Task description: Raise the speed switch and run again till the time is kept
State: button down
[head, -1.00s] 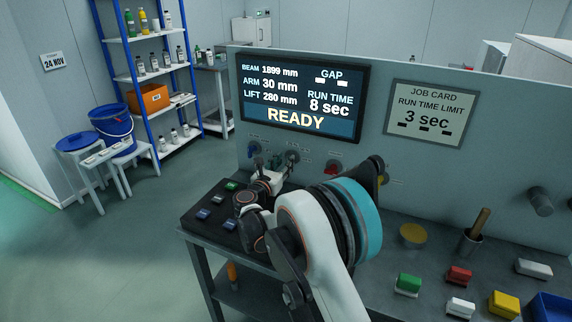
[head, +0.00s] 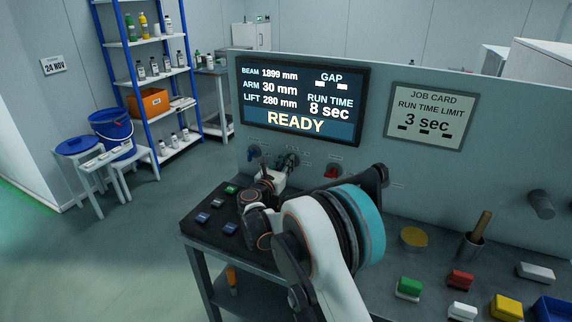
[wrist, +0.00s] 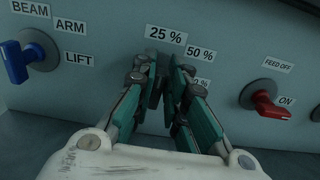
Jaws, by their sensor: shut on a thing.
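My gripper (wrist: 168,76) is at the panel among the labels "25 %" (wrist: 165,36), "50 %" (wrist: 201,52) and a partly covered one ending in "0 %". Its fingers are shut on the speed switch, which they hide almost fully; its setting cannot be read. In the head view my gripper (head: 287,164) reaches the panel under the display (head: 300,100). The display reads beam 1899 mm, arm 30 mm, lift 280 mm, run time 8 sec, READY; the gap shows dashes. The job card (head: 430,115) gives a run time limit of 3 sec.
A blue selector (wrist: 22,60) marked BEAM, ARM, LIFT is left of my gripper. A red feed switch (wrist: 268,103) is right. A button box (head: 215,210) with green and blue buttons sits on the bench.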

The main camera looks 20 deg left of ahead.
jog(key=shift+m, duration=0.3)
jog(key=shift+d+f+m, duration=0.1)
jog(key=shift+d+m, duration=0.1)
jog(key=shift+m, duration=1.15)
jog(key=shift+d+f+m, duration=0.1)
jog(key=shift+d+m, duration=0.15)
jog(key=shift+m, duration=1.05)
jog(key=shift+d+f+m, duration=0.1)
jog(key=shift+d+m, duration=0.1)
jog(key=shift+m, duration=1.15)
jog(key=c, duration=1.7)
grip_release()
